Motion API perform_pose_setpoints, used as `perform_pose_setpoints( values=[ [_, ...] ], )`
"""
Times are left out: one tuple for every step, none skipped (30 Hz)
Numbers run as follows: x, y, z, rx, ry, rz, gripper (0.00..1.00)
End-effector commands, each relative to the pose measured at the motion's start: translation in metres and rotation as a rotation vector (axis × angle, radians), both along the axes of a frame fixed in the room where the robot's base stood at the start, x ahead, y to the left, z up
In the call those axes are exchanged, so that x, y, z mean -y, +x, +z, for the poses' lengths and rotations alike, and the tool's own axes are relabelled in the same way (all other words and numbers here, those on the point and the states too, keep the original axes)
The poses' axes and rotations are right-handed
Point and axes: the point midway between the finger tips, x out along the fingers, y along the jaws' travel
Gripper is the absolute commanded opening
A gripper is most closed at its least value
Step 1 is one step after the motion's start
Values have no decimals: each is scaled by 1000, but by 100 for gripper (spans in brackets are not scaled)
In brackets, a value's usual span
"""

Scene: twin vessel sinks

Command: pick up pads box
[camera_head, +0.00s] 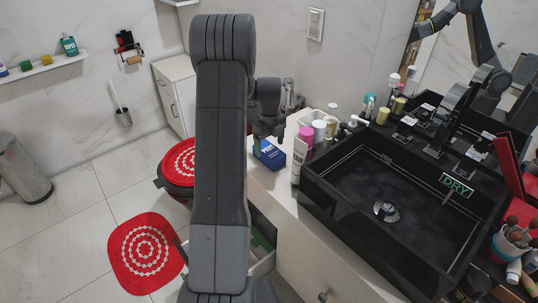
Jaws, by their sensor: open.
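A small blue box with white lettering (272,158), which looks like the pads box, rests on the white counter at the left of the black sink. My gripper (268,137) points down right over this box, at its back upper edge. The gripper is open. Its fingertips are small and partly hidden, and I cannot tell whether they touch the box or reach around it.
A white tube (299,160), a pink-lidded jar (306,136) and a white jar (319,130) crowd the box's right side. The black sink (345,253) lies farther right. An open drawer (263,263) juts out below the counter. A red mat (146,254) lies on the floor.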

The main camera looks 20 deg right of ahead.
Motion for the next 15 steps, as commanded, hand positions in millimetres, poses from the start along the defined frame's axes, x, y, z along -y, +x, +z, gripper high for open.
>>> perform_pose_setpoints(
  values=[
    [0, 1, -7, -3, 1, 0, 82],
    [0, 2, -11, -4, 1, 0, 82],
    [0, 3, -17, -4, 2, 1, 82],
    [0, 4, -21, -4, 2, 1, 82],
    [0, 5, -25, -3, 1, 1, 82],
    [0, 5, -31, -4, 2, 0, 82],
    [0, 5, -35, -4, 2, 0, 82],
    [0, 5, -38, -3, 1, 0, 82],
    [0, 5, -41, -1, 1, 0, 82],
    [0, 5, -43, -1, 1, 0, 82],
    [0, 5, -45, -1, 1, 0, 82],
    [0, 5, -46, -1, 1, 1, 82],
    [0, 5, -46, 0, 1, 1, 82],
    [0, 5, -46, 0, 0, 1, 82],
    [0, 5, -46, 0, 0, 1, 82]
  ],
)
